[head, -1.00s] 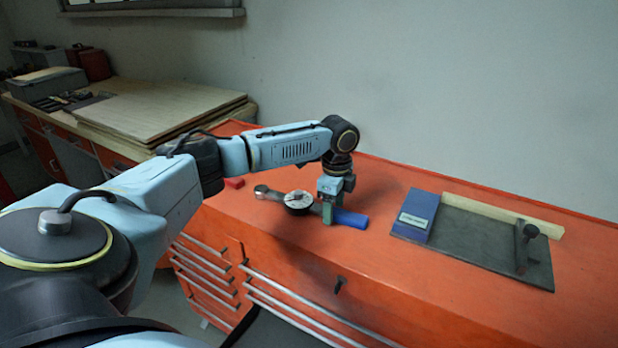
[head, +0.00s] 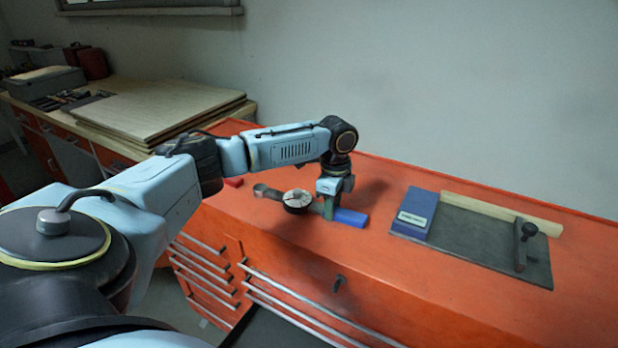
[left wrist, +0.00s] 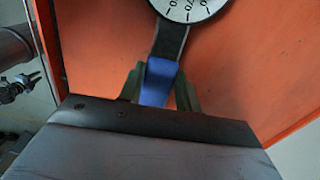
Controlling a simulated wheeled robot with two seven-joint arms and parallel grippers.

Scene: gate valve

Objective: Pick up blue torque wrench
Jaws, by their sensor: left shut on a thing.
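The torque wrench has a blue handle (head: 350,217), a round dial (head: 297,200) and a grey head at its left end. It is at the orange cabinet top, left of the grey board. My left gripper (head: 329,212) points down and is shut on the wrench beside the dial, where the blue handle begins. In the left wrist view the two green fingers (left wrist: 160,90) stand on both sides of the blue handle (left wrist: 158,80), and the white dial (left wrist: 190,6) is cut off by the top edge. I cannot tell whether the wrench touches the cabinet top. My right gripper is not in view.
The orange cabinet top (head: 400,285) is clear in front of the wrench. A small red piece (head: 233,182) lies left of the wrench.

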